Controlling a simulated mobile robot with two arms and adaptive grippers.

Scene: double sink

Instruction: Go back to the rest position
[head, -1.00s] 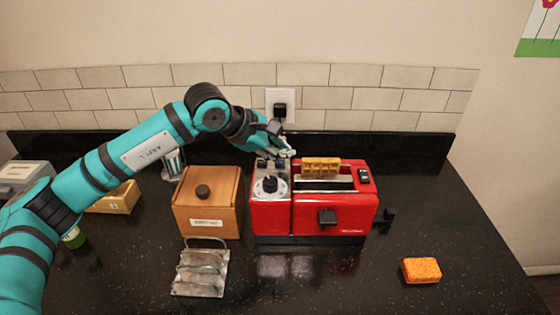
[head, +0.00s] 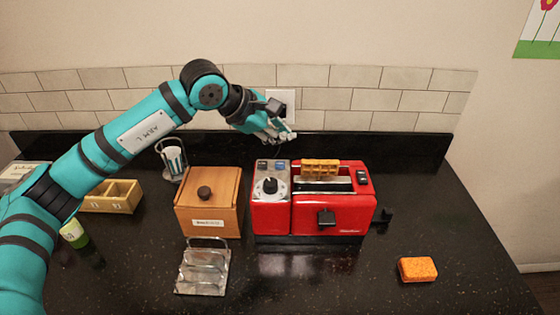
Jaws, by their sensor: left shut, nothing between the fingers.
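My left gripper (head: 283,133) is shut and empty. It hangs in the air above and behind the left end of the red toaster (head: 334,215), apart from it. The arm comes in from the left and arches over the counter. The toaster has a dial and buttons on its left part, and a waffle (head: 321,168) sticks up out of its slot. My right gripper does not show.
A wooden box (head: 208,214) with a lid stands left of the toaster, with a metal rack (head: 203,270) in front. A divided wooden tray (head: 111,203) and a green-capped bottle (head: 73,233) are further left. An orange sponge (head: 417,269) lies at right. The front middle counter is clear.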

